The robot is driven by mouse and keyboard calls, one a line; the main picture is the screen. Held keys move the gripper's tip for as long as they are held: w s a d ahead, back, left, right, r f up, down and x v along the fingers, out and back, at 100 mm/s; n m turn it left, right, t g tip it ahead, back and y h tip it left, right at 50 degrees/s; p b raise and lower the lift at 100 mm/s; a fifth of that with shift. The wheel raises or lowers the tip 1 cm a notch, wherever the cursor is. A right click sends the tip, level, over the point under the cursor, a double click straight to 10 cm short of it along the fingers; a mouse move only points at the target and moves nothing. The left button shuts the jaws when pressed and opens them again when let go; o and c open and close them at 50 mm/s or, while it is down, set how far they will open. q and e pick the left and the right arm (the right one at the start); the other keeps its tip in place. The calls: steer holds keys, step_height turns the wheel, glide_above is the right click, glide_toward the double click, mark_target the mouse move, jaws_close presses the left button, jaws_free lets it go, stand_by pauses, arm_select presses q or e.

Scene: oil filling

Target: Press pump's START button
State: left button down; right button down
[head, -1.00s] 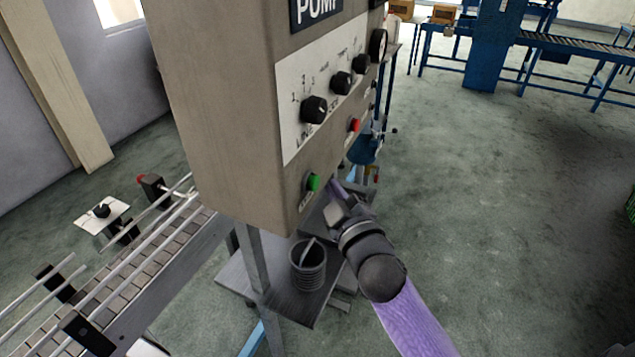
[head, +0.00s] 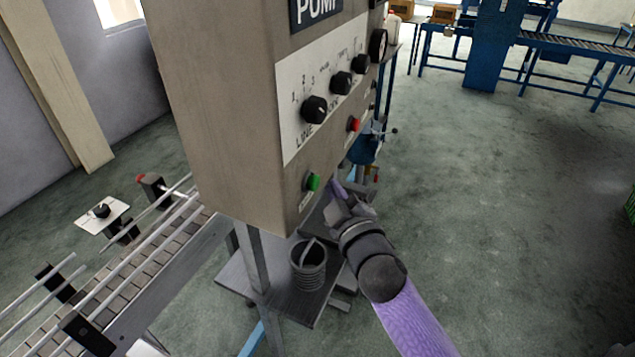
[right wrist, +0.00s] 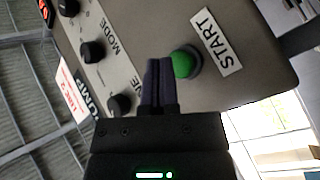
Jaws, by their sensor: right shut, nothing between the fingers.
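The pump's control box (head: 235,130) is a beige cabinet with a PUMP sign. Its green START button (head: 313,182) sits low on the front face, and a red button (head: 354,125) is farther along. My right gripper (head: 338,188) is just right of the green button in the head view. In the right wrist view the shut, empty fingers of my right gripper (right wrist: 160,62) point at the panel beside the green button (right wrist: 184,63), next to the START label (right wrist: 217,42). I cannot tell whether they touch anything. My left gripper is not in view.
Black knobs (head: 315,109) line the panel above the buttons. A conveyor with rails (head: 150,262) runs at the lower left. A grey bucket (head: 308,268) stands on a low platform beneath the box. The floor to the right is open.

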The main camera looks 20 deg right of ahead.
steer(key=shift+w+a, duration=0.3)
steer(key=shift+w+a, duration=0.35)
steer(key=shift+w, duration=0.1)
stand_by(0.8)
stand_by(0.4)
steer(key=shift+s+d+p, duration=0.35)
steer(key=shift+s+d, duration=0.25)
steer(key=shift+s, duration=0.15)
steer(key=shift+d, duration=0.1)
steer(key=s+d, duration=0.1)
steer(key=s, duration=0.1)
steer(key=s+d+p, duration=0.1)
steer(key=d, duration=0.1)
steer(key=shift+s, duration=0.4)
